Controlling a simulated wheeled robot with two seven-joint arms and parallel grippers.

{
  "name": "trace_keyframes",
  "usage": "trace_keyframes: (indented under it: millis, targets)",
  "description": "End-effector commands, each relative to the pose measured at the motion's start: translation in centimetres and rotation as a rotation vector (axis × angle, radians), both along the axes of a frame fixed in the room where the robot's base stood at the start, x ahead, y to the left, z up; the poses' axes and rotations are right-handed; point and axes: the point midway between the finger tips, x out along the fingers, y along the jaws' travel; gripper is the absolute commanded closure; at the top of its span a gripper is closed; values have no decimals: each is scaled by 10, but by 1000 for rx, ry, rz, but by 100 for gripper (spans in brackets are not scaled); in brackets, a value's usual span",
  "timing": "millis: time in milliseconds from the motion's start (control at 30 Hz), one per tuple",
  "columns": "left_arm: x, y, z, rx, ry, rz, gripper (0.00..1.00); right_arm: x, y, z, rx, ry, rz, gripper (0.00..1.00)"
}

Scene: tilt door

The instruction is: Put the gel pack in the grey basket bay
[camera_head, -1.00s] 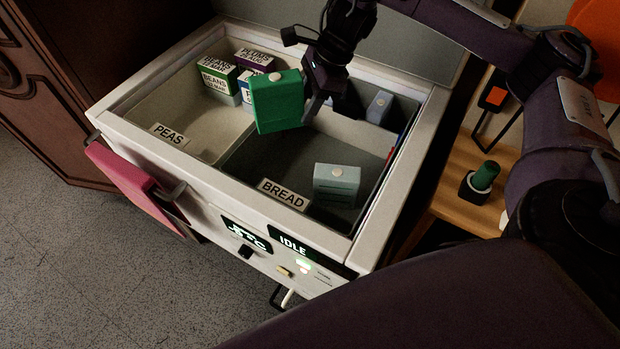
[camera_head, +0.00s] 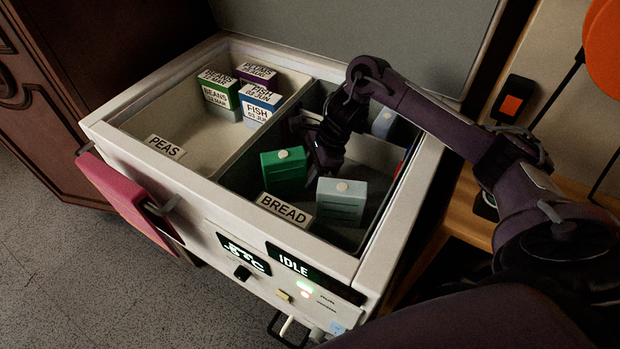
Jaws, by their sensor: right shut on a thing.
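A green gel pack (camera_head: 283,174) with a round white cap is down inside the dark grey bay (camera_head: 246,170), at its left front, behind the BREAD label. My right gripper (camera_head: 308,158) is shut on it from the right side, reaching down into the bay. The pack looks roughly upright. I cannot tell whether its hidden underside touches the bay floor. My left gripper is not in view.
A pale blue-grey pack (camera_head: 341,202) stands close to the right in the same bay; another (camera_head: 383,122) is at the back. The pale PEAS bay (camera_head: 185,125) holds several labelled boxes. The raised lid (camera_head: 360,40) stands behind. A pink cloth (camera_head: 128,198) hangs in front.

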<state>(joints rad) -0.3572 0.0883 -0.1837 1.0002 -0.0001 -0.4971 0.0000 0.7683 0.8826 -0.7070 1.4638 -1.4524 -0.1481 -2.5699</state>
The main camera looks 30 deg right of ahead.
Motion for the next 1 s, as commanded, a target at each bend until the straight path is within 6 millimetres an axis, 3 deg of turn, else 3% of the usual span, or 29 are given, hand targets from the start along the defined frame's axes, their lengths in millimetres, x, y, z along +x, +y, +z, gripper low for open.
trace_keyframes:
  millis: [100, 533, 567, 700, 1000]
  targets:
    - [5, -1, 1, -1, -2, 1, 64, 0, 1, -17, 2, 1, -1, 100]
    - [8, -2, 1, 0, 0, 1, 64, 1, 0, -20, 1, -2, -1, 100]
    - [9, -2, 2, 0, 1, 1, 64, 0, 0, -20, 0, 0, 0, 59]
    - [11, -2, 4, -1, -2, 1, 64, 0, 0, -20, -1, 0, 0, 41]
    - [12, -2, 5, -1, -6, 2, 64, 0, 0, -19, 0, 0, -1, 40]
